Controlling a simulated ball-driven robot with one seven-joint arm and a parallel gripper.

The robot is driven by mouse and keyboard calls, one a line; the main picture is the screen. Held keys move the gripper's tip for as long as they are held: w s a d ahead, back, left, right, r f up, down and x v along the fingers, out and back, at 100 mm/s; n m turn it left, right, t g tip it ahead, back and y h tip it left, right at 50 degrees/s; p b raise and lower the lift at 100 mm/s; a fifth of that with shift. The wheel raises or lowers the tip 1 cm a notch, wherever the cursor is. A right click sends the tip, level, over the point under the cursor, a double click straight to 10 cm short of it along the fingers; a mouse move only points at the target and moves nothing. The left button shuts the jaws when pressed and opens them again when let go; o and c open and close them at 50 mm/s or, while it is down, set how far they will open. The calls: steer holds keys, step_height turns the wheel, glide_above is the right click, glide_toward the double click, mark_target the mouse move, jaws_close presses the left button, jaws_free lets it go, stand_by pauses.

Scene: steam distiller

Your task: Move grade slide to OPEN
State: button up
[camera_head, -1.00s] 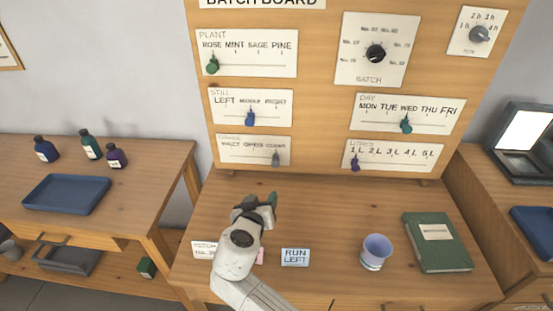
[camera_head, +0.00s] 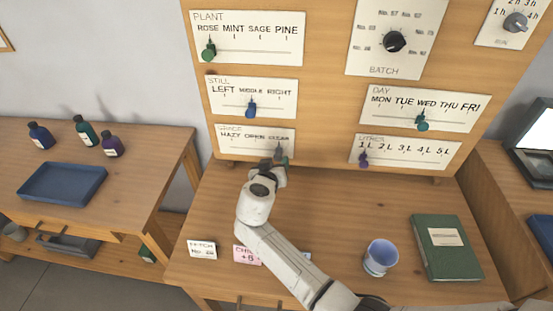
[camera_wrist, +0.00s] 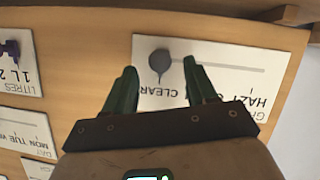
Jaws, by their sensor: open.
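The grade slide is a pale card (camera_head: 235,146) low on the board, lettered HAZY, OPEN and CLEAR from left to right. Its grey knob (camera_head: 279,151) stands at the right end, by CLEAR. My gripper (camera_head: 284,161) is at the card's lower right, close to the knob. In the wrist view the card is upside down and the knob (camera_wrist: 160,62) shows between the two green fingertips of my open gripper (camera_wrist: 160,68), with gaps at both sides. The right finger covers the OPEN lettering there.
Above are the still slide's blue knob (camera_head: 251,109) and the plant slide's green knob (camera_head: 209,50). The litres slide's purple knob (camera_head: 364,159) is to the right.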

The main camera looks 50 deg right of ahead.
mark_target(278, 155)
steer(key=shift+x, duration=1.35)
jaws_close()
